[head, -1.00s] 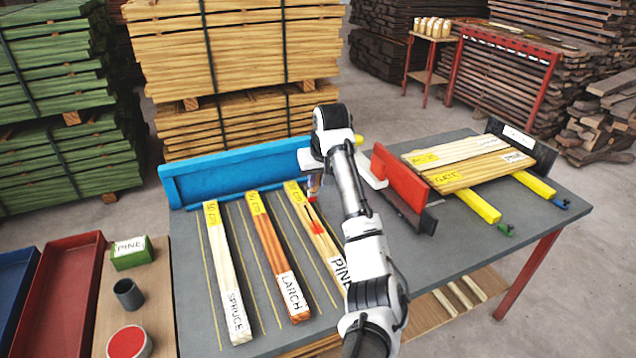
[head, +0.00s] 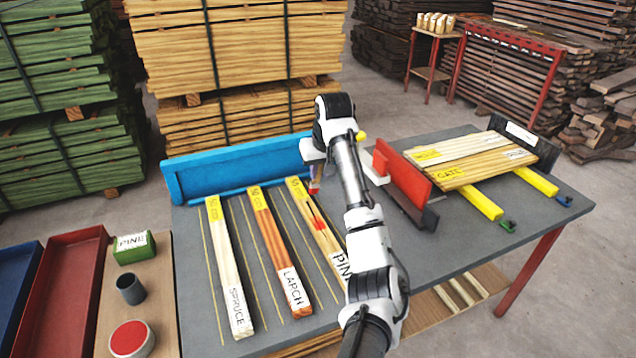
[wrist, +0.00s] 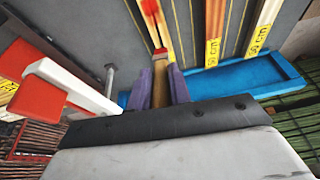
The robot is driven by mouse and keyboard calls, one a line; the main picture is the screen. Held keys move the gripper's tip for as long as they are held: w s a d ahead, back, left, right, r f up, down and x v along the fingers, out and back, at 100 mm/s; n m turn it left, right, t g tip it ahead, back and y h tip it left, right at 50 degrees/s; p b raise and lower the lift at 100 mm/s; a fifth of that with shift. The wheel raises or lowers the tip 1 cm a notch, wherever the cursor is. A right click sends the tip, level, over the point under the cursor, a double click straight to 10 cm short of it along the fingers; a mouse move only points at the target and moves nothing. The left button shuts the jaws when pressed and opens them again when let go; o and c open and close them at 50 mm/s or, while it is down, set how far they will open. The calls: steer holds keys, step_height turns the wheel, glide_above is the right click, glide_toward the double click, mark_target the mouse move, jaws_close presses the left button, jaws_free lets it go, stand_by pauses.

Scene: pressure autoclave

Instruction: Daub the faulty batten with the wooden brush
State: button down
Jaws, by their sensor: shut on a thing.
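Three labelled battens lie side by side on the grey table: spruce (head: 228,265), larch (head: 277,250) and pine (head: 323,235). The pine batten bears a red daub and shows with red paint in the wrist view (wrist: 151,12). My gripper (wrist: 160,88) is shut on the wooden brush (wrist: 160,70), whose tip is red. In the head view my gripper (head: 314,178) is near the far end of the pine batten, partly hidden by my arm. The brush tip looks close to the pine batten; I cannot tell whether it touches.
A blue fence (head: 235,170) runs along the back edge. A red fence (head: 405,178) and boards on yellow bars (head: 480,203) stand at right. On the left are a green block marked PINE (head: 134,248), a dark cup (head: 130,289), a red-topped pot (head: 130,338) and trays (head: 70,280).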

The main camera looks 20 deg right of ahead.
steer(key=shift+x, duration=0.95)
